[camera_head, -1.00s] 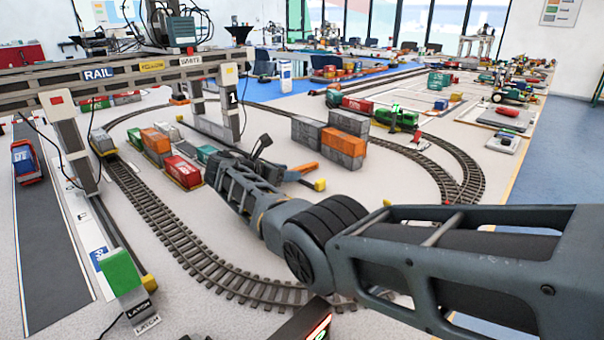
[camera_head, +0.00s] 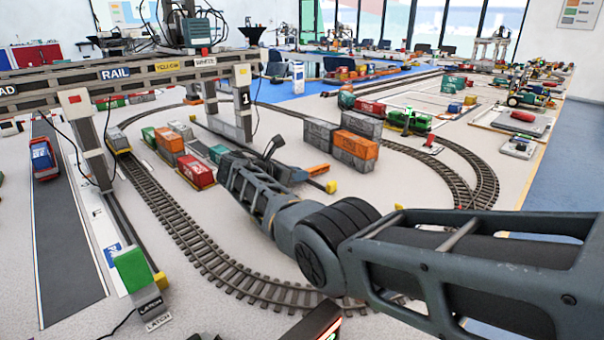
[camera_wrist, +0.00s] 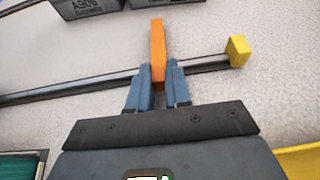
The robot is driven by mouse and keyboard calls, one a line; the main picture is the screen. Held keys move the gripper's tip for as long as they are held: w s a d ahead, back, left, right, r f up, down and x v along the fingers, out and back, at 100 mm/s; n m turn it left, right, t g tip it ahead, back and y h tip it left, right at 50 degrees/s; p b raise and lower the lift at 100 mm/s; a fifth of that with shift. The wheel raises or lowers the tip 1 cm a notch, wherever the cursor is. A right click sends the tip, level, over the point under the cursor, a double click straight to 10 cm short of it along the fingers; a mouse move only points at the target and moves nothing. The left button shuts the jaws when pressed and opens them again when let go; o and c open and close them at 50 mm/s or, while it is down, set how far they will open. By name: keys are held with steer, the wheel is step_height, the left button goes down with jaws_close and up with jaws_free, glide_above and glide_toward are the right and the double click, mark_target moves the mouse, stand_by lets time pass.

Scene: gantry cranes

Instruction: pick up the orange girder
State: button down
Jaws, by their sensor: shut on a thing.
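The orange girder (camera_wrist: 158,45) is a narrow bar that points away from my gripper in the wrist view. My gripper (camera_wrist: 157,85) is shut on its near end, with one blue-grey finger on each side. In the head view the girder (camera_head: 320,170) shows as a short orange piece just beyond my arm's end, and my gripper is mostly hidden behind the arm. In the wrist view the girder lies across a dark rail; I cannot tell whether it touches the rail or is above it.
The dark rail (camera_wrist: 80,88) ends in a yellow block (camera_wrist: 238,50). Grey and orange containers (camera_head: 355,146) stand behind the girder. A red container (camera_head: 196,171) is left of my arm. Curved train track (camera_head: 180,220) runs around this area. A gantry crane leg (camera_head: 90,140) stands at the left.

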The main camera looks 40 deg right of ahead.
steer(key=shift+r+p, duration=0.5)
steer(key=shift+r, duration=0.15)
step_height(320, 180, up, 3)
steer(key=p, duration=0.3)
steer(key=shift+r, duration=0.2)
steer(key=s+d+r+p, duration=0.6)
steer(key=s+p, duration=0.3)
steer(key=p, duration=1)
steer(key=shift+s+d+r, duration=0.15)
steer(key=shift+d, duration=0.35)
